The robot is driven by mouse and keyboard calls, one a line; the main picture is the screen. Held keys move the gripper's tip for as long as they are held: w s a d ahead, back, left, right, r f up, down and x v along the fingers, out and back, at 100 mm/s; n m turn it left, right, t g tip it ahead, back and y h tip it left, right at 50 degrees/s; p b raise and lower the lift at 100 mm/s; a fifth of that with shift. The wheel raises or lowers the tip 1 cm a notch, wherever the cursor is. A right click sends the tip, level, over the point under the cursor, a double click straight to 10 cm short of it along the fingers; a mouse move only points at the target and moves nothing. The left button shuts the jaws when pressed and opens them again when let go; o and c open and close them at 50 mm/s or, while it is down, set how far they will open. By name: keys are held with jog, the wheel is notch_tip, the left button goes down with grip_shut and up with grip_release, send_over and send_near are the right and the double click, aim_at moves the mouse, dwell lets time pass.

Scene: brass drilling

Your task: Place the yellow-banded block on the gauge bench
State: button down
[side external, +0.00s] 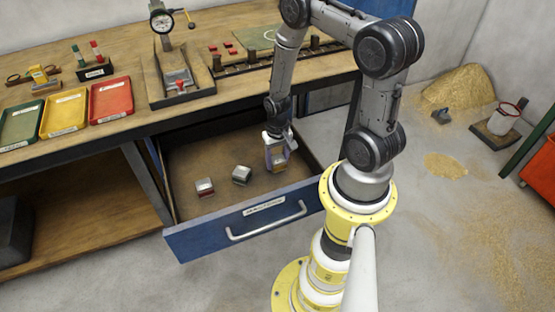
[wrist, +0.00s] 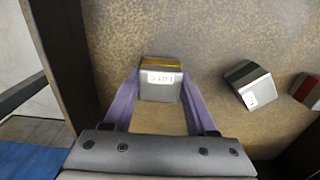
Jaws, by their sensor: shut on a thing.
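The yellow-banded block (wrist: 160,82) is a grey metal block with a yellow stripe along one edge and a white lettered label. My gripper (wrist: 161,92) is shut on it, with a purple finger on each side. In the side view my gripper (side external: 277,158) points down inside the open blue drawer (side external: 245,222), and the block is largely hidden between the fingers. I cannot tell whether the block touches the drawer floor. A dial gauge (side external: 162,22) stands over a dark-framed base plate (side external: 180,92) on the wooden bench, probably the gauge bench; a small red-topped part sits on the plate.
A green-banded block (wrist: 247,85) and a red-banded block (side external: 204,187) lie in the drawer left of my gripper in the side view. Green, yellow and red trays (side external: 111,100) line the bench's left part. A dark slotted rack (side external: 262,62) stands right of the gauge.

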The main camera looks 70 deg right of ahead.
jog(key=shift+f, duration=0.1)
jog(key=shift+c, duration=1)
grip_release()
notch_tip(320, 180, up, 14)
notch_tip(320, 180, up, 9)
jog(key=n+t, duration=0.1)
jog(key=n, duration=0.1)
send_over(278, 158)
jog(key=w+a, duration=0.2)
jog(key=a, duration=0.2)
jog(key=s+a+r+n+t, duration=0.2)
jog(key=s+a+r+n, duration=0.1)
jog(key=s+a+r, duration=0.2)
jog(key=s+a+r+n+t, duration=0.2)
jog(key=s+a+r, duration=0.3)
jog(key=r, duration=0.5)
jog(key=shift+a+r+n, duration=0.15)
jog(key=shift+a+n, duration=0.6)
jog(key=shift+n, duration=0.05)
jog(key=shift+o, duration=0.4)
jog(key=shift+s+a+r+t, duration=0.1)
jog(key=shift+s+a+t, duration=0.15)
jog(key=shift+s, duration=0.2)
